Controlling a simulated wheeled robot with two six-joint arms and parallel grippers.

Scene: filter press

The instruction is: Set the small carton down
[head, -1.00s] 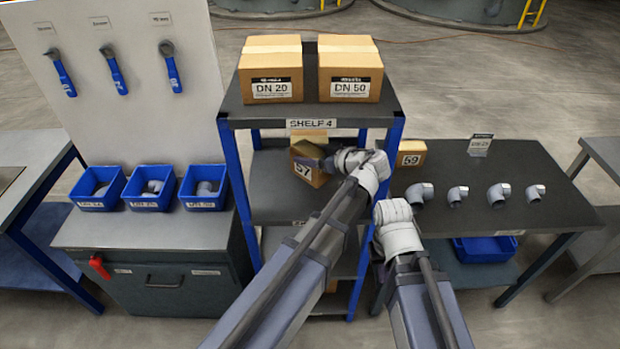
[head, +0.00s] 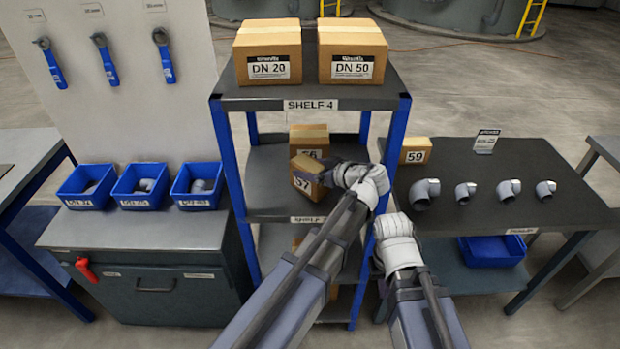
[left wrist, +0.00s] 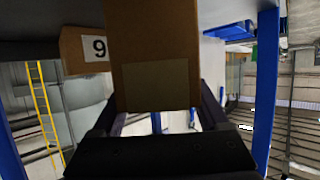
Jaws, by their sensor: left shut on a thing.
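The small carton marked 57 (head: 305,183) is brown and slightly tilted, over the middle shelf board (head: 267,187) of the blue-posted rack. My left gripper (head: 327,176) is shut on it from the right. In the left wrist view the carton (left wrist: 150,40) fills the space between the jaws and runs out at the top. I cannot tell if its base touches the board. A carton marked 56 (head: 309,136) stands just behind it, partly hidden.
Cartons DN 20 (head: 268,52) and DN 50 (head: 352,52) stand on the rack's top. A carton marked 59 (head: 416,150) and several grey elbows are on the right table (head: 470,205). Blue bins (head: 140,187) stand left. The middle board has free room left of carton 57.

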